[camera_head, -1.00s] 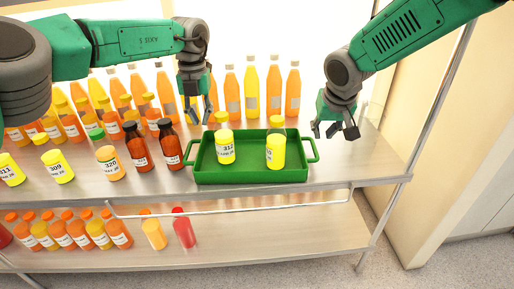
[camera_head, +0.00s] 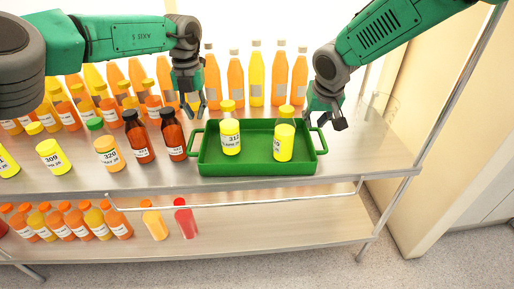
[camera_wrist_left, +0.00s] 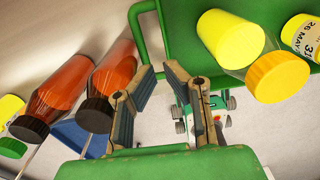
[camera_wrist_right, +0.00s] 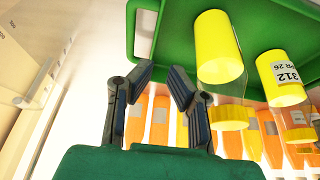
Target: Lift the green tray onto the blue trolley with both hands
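The green tray (camera_head: 258,169) sits on the upper shelf with two yellow sample bottles (camera_head: 231,143) (camera_head: 284,147) standing in it. My left gripper (camera_head: 200,106) is open above and behind the tray's left handle. In the left wrist view the left handle (camera_wrist_left: 147,22) shows just beyond the open fingers (camera_wrist_left: 150,85). My right gripper (camera_head: 325,122) is open close to the tray's right handle. In the right wrist view the right handle (camera_wrist_right: 132,25) lies just beyond the open fingertips (camera_wrist_right: 158,75). A blue piece (camera_wrist_left: 72,138) shows partly below; I cannot tell whether it is the trolley.
Brown bottles (camera_head: 172,138) stand close left of the tray, with several juice bottles (camera_head: 107,152) farther left. Tall orange bottles (camera_head: 235,80) stand behind it. The lower shelf (camera_head: 265,225) holds more bottles at left. The shelf's right end is clear up to the upright post (camera_head: 445,95).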

